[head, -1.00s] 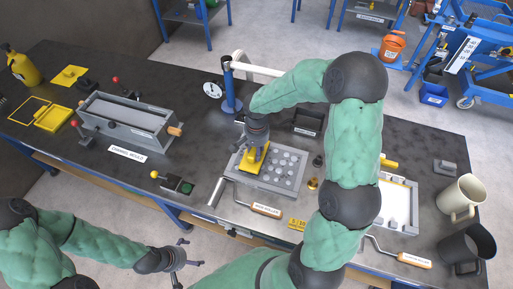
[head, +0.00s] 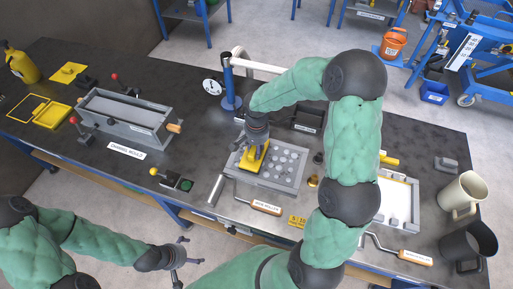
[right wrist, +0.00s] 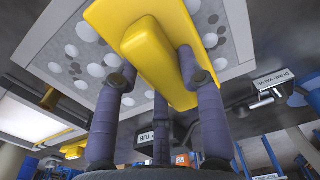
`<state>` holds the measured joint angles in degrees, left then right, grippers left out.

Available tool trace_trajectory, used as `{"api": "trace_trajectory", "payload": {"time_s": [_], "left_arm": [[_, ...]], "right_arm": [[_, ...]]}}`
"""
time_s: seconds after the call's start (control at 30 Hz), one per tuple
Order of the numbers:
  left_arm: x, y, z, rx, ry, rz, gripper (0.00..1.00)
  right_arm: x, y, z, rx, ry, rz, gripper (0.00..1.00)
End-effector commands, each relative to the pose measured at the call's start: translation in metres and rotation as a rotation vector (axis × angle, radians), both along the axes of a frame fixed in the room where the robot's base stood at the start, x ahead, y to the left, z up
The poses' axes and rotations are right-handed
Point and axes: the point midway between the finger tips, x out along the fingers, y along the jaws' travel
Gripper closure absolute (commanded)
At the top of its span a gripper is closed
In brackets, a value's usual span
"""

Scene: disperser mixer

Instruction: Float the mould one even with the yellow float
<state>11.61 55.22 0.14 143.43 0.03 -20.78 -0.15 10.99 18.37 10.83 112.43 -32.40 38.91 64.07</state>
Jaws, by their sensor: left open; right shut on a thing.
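The yellow float (head: 252,162) is in my right gripper (head: 257,141), which is shut on its raised yellow grip. The float sits over the left part of a grey-framed mould (head: 268,187) with several pale round stones in its surface. In the right wrist view the float (right wrist: 125,15) lies across the mould (right wrist: 235,42), and the fingers (right wrist: 155,72) flank its grip. I cannot tell whether the float's underside touches the surface, and it hides the part below it. My left gripper (head: 187,254) is open and empty, off the table's front edge.
A roller with a wooden handle (head: 267,207) lies in front of the mould. A blue post (head: 229,85) with a white arm stands behind it. A second, white-filled tray (head: 398,202), two jugs (head: 462,193) and the channel mould (head: 127,120) also stand on the table.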

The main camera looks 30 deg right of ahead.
Motion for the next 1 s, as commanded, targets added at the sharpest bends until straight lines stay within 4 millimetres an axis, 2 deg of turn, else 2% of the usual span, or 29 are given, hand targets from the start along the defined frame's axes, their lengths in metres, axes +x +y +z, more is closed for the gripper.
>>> {"api": "trace_trajectory", "payload": {"time_s": [0.77, 1.0], "left_arm": [[0.0, 0.0, -0.0087, 0.0, 0.0, 0.0, 0.08], [0.0, 0.0, -0.0091, 0.0, 0.0, 0.0, 0.08]], "right_arm": [[0.0002, -0.0004, -0.0084, 0.0, -0.001, 0.0, 0.93], [-0.0077, -0.007, -0.0075, -0.001, -0.001, -0.002, 0.93]]}}
